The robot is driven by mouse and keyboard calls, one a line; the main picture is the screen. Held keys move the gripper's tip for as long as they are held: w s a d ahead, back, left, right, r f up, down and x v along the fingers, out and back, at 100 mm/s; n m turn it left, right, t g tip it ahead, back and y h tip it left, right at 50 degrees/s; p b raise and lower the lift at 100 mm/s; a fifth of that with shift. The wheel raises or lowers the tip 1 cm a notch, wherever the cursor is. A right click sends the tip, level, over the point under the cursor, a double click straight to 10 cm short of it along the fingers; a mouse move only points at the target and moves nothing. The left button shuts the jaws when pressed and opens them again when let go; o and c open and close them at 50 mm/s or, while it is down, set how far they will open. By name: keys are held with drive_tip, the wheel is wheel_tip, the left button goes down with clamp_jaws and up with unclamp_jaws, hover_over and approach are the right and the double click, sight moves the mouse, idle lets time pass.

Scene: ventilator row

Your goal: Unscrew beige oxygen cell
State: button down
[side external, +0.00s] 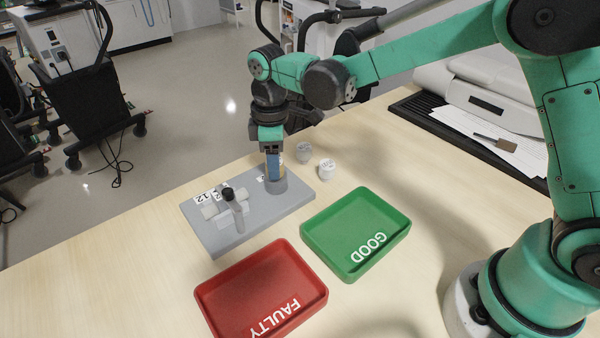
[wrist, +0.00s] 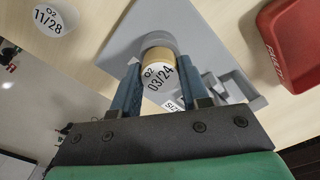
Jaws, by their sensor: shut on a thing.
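The beige oxygen cell (wrist: 157,57) sits in a grey round socket (side external: 276,186) on a grey plate (side external: 206,237). Its white end label reads "O2 03/24" in the wrist view. My gripper (side external: 273,165) points down over the socket, with its blue fingers on both sides of the cell, shut on it. In the side view the fingers hide most of the cell. The cell's lower end is inside or against the socket; its thread cannot be seen.
A pale fitting with a black-topped tube (side external: 232,205) stands on the plate. The green GOOD tray (side external: 307,235) and red FAULTY tray (side external: 205,300) are empty.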

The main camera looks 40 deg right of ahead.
drive_tip(key=n, duration=0.4)
drive_tip(key=shift+n, duration=0.5)
drive_tip(key=n, duration=0.5)
drive_tip(key=c, duration=0.6)
unclamp_jaws()
drive_tip(key=shift+o, duration=0.2)
